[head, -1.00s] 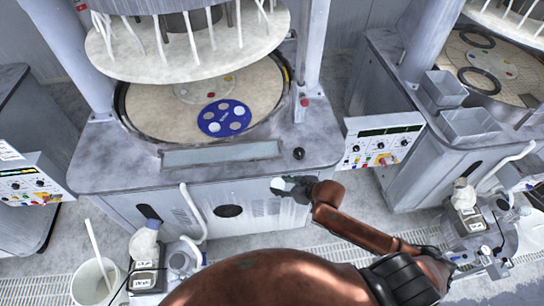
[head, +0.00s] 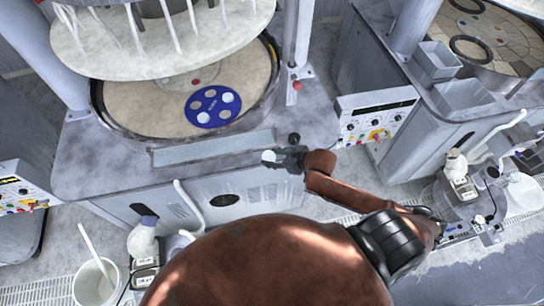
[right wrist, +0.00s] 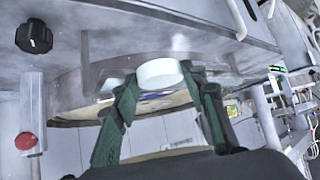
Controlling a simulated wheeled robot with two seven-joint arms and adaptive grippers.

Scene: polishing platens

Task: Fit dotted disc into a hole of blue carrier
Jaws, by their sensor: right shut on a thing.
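The blue carrier (head: 213,107) lies flat on the beige platen of the middle machine. Some of its round holes look white and others beige; I cannot tell for certain which are filled. My right gripper (head: 275,157) is shut on a small white disc (head: 267,156) in front of the machine's front edge, short of the carrier. In the right wrist view the white disc (right wrist: 160,73) sits between the green fingertips of the gripper (right wrist: 160,82), with a bit of blue carrier behind it. No dots can be made out on it. My left gripper is out of view.
A large pale upper plate (head: 165,40) with white hoses hangs over the back of the platen. A red button (head: 297,86) and a black knob (head: 294,138) stand at right. Grey bins (head: 463,98) and a control panel (head: 376,118) are further right.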

